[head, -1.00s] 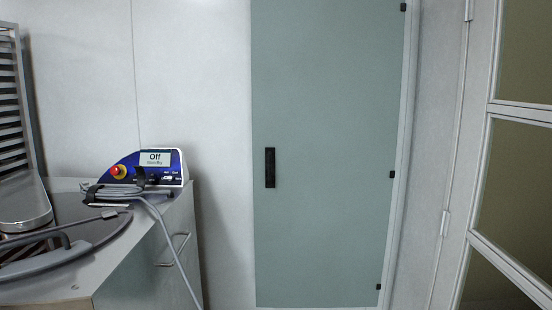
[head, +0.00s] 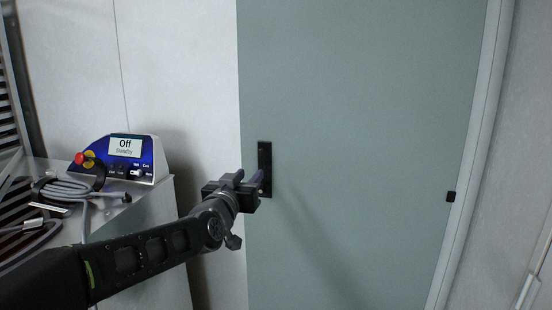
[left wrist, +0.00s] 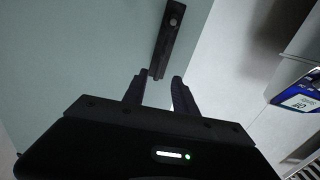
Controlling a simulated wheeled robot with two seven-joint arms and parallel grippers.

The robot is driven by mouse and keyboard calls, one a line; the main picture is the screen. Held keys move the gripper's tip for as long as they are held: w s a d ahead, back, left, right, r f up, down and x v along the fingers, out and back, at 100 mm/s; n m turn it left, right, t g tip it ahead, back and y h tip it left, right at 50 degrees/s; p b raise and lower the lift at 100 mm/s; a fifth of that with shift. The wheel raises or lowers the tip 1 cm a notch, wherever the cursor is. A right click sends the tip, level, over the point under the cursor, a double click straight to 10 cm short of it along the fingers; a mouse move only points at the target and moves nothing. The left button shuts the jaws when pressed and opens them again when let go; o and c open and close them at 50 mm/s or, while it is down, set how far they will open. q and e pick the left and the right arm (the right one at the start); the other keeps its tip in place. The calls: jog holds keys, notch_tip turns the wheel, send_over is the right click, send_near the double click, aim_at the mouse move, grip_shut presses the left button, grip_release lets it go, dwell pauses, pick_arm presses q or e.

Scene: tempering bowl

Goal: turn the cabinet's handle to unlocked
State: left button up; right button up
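The cabinet door (head: 350,120) is a tall grey-green panel filling the middle of the head view. Its handle (head: 264,160) is a black upright bar near the door's left edge. The handle also shows in the left wrist view (left wrist: 167,40), with a round spot near one end. My left gripper (head: 254,179) is in front of the handle's lower part in the head view. In the left wrist view its two fingers are apart, with the handle's near end just beyond and between the tips. Contact cannot be told. My right gripper is not in view.
A blue control box (head: 128,158) reading "Off Standby", with a red knob and coiled grey hose (head: 72,190), stands on a metal counter at left. A black hinge (head: 450,197) sits on the door's right edge. The floor is not visible.

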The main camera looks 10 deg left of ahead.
aim_at(260, 162)
pick_arm(q)
jog(key=shift+m, duration=0.4)
jog(key=shift+w+d+r+p, duration=0.15)
jog(key=shift+w+p, duration=0.2)
jog(key=shift+w, duration=1.7)
jog(key=shift+w+d+p, duration=0.1)
jog(key=shift+w+p, duration=0.2)
jog(key=shift+w, duration=1.7)
grip_shut()
